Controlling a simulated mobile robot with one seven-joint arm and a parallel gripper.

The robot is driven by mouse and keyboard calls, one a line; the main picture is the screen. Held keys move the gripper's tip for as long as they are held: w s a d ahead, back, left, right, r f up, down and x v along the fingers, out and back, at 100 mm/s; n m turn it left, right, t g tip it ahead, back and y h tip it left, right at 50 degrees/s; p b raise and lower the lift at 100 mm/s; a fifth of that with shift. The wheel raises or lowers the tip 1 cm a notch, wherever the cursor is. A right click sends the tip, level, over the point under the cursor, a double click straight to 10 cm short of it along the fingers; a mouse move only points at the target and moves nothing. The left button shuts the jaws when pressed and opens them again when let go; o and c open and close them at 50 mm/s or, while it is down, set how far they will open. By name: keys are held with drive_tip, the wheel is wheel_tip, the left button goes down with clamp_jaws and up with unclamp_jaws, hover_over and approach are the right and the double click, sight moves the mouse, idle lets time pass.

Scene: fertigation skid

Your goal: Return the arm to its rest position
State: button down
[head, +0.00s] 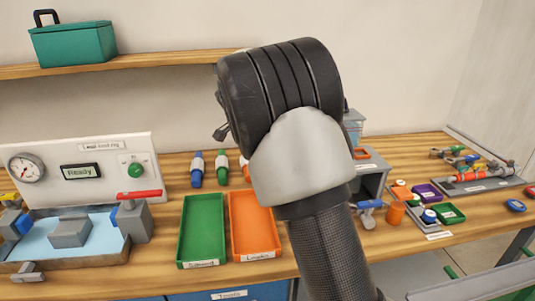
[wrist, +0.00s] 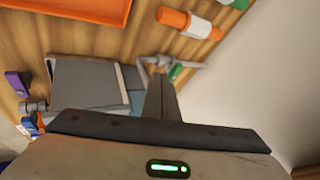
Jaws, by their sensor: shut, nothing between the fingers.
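My arm rises through the middle of the head view, its dark textured link, light grey joint and black ribbed joint standing in front of the bench. My gripper (wrist: 161,84) shows in the wrist view with its two dark fingers together and nothing between them. Its fingertips overlap a small grey fitting (wrist: 161,63) in the picture; I cannot tell the distance between them. In the head view the fingers are hidden or cannot be made out behind my arm.
A grey box (head: 372,178) stands behind my arm. Parts crowd the right side. A shelf (head: 150,62) carries a teal toolbox (head: 72,45).

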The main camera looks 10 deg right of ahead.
drive_tip(key=s+d+r+n+y, duration=0.2)
drive_tip(key=s+r+n, duration=0.25)
drive_tip(key=s, duration=0.75)
drive_tip(key=s+d+r+n+y, duration=0.1)
drive_tip(key=s+r+n, duration=0.3)
drive_tip(key=s, duration=0.8)
drive_tip(key=s+a+f+n+y, duration=0.1)
drive_tip(key=s+n, duration=0.3)
drive_tip(key=s, duration=0.5)
drive_tip(key=s+f+n, duration=0.2)
drive_tip(key=s+n, duration=0.1)
drive_tip(key=s, duration=0.6)
wheel_tip(320, 180, up, 17)
drive_tip(key=p, duration=1.6)
drive_tip(key=shift+a+g, duration=0.2)
drive_tip(key=shift+g, duration=0.1)
drive_tip(key=shift+w, duration=0.1)
